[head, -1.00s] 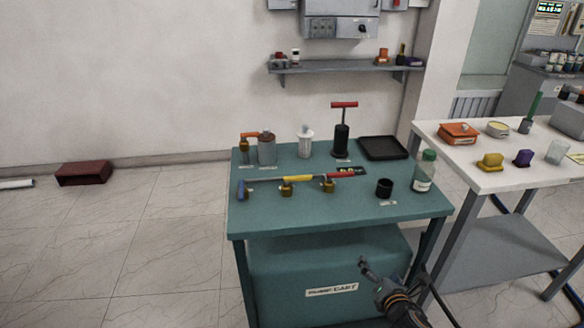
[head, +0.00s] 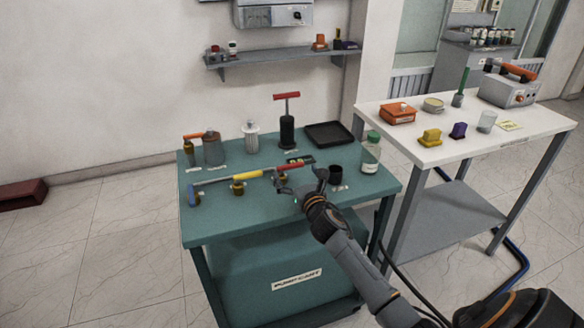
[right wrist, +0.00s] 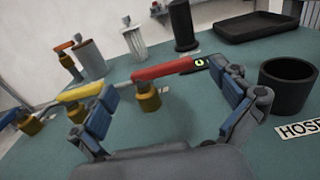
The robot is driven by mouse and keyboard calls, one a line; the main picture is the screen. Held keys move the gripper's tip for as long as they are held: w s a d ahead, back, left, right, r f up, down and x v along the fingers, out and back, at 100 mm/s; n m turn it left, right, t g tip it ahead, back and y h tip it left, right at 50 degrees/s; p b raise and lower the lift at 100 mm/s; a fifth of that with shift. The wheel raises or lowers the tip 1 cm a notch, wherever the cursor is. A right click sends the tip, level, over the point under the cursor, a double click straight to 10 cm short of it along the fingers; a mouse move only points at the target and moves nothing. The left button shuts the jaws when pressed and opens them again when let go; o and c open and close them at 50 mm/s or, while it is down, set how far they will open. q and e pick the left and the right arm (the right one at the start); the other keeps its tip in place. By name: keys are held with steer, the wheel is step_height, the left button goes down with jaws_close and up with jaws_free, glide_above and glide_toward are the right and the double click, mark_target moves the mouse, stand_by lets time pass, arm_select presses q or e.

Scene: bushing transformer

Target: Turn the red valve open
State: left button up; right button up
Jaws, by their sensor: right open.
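The red valve has a red lever handle (head: 290,166) on a brass body and stands on the teal cart's top (head: 225,222). In the right wrist view its handle (right wrist: 165,70) points right and slightly away, above the brass body (right wrist: 147,97). My right gripper (head: 298,182) is open and empty, at the near side of the red valve. In the right wrist view its blue-padded fingers (right wrist: 172,95) show on either side of the valve, with no clear contact. My left gripper is out of view.
A yellow-handled valve (head: 247,176) stands left of the red one. Behind are a black pump (head: 287,130) and a black tray (head: 329,134). A white table (head: 480,150) stands right.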

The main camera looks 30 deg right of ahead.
mark_target(291, 168)
steer(key=shift+x, duration=1.35)
steer(key=shift+c, duration=0.4)
